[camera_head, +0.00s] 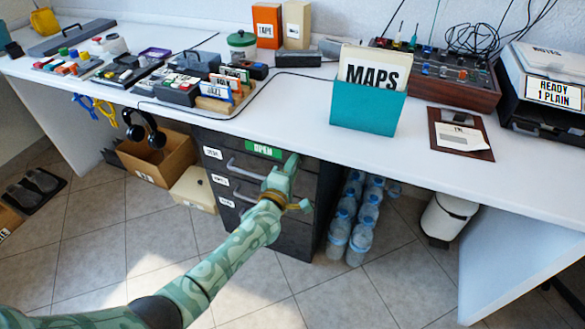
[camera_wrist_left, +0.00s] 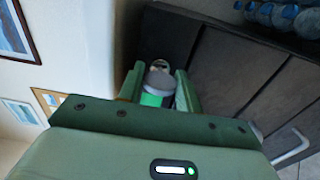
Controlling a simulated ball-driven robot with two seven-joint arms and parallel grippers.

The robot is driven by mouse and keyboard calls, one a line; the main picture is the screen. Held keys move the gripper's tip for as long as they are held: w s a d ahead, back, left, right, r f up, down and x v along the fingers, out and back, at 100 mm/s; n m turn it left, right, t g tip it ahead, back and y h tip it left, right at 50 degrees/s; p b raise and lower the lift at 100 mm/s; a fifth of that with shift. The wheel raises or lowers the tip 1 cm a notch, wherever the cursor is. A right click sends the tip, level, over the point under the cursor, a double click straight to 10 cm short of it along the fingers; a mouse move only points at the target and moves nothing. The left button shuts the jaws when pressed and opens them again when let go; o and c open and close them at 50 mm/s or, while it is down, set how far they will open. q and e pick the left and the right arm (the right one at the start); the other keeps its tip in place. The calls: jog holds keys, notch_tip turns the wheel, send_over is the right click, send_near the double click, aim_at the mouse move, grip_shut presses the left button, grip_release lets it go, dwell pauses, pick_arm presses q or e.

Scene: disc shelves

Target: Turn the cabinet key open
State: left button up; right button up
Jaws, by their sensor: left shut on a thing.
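The dark drawer cabinet (camera_head: 300,243) stands under the white desk, with a green OPEN sign (camera_head: 263,150) near its top edge. My left gripper (camera_head: 286,172) is at the upper right of the cabinet front. In the left wrist view, the gripper (camera_wrist_left: 158,90) has its two green fingers on either side of a small grey and green piece, the cabinet key (camera_wrist_left: 157,82), against the dark cabinet face. The gripper is shut on it. In the head view the key is hidden by the gripper. My right gripper is not in view.
The cabinet drawers have pale bar handles (camera_head: 245,172) left of my gripper. Water bottles (camera_head: 360,225) stand to the right of the cabinet. A cardboard box (camera_head: 152,160) is at its left. The desk top (camera_head: 300,100) overhangs above, with a teal MAPS holder (camera_head: 366,106).

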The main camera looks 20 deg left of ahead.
pick_arm(q)
jog(key=shift+f, duration=0.15)
jog(key=o, duration=1)
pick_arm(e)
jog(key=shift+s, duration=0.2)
pick_arm(q)
jog(key=shift+s, duration=0.15)
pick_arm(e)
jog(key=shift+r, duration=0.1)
pick_arm(q)
jog(key=shift+s+r+p, duration=0.2)
jog(key=shift+s+p, duration=0.15)
jog(key=shift+s, duration=0.05)
jog(key=s+p, duration=0.2)
jog(key=s, duration=0.3)
jog(key=s+p, duration=0.1)
jog(key=s, duration=0.4)
jog(key=s+p, duration=0.2)
jog(key=s, duration=0.3)
jog(key=shift+s+a+f+p, duration=0.15)
jog(key=shift+s+a+p, duration=0.05)
jog(key=shift+a+p, duration=0.15)
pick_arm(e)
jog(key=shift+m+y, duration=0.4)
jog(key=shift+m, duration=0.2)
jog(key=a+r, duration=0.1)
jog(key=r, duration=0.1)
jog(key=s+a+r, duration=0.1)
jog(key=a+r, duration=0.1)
